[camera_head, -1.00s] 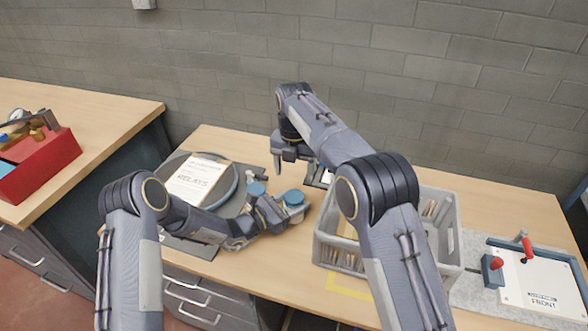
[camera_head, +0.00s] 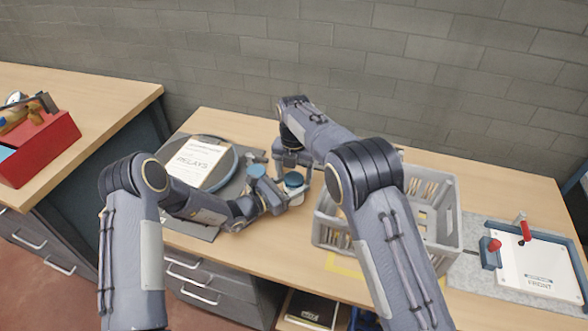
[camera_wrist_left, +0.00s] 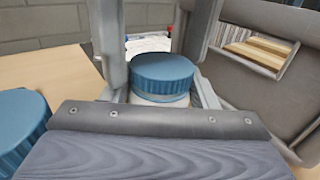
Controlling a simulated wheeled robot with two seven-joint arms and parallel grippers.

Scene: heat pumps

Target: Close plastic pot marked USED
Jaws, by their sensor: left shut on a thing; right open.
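A white pot with a blue ribbed lid (camera_head: 294,180) stands on the table left of the crate. In the left wrist view the blue lid (camera_wrist_left: 162,72) sits on top of the white pot body (camera_wrist_left: 158,99). No USED marking is readable. My left gripper (camera_head: 287,195) is shut on the pot body, low from the left. My right gripper (camera_head: 293,168) is open above it, pointing down. In the left wrist view its fingers (camera_wrist_left: 150,50) stand on both sides of the lid; contact cannot be told. A second blue-lidded pot (camera_head: 256,171) stands to the left.
A grey crate (camera_head: 330,236) is close on the right. A dark round tray (camera_head: 231,161) with a box labelled RELAYS (camera_head: 196,162) is at the left. A board marked FRONT (camera_head: 540,265) with red-handled clamps lies far right. A red toolbox (camera_head: 45,148) stands on the other bench.

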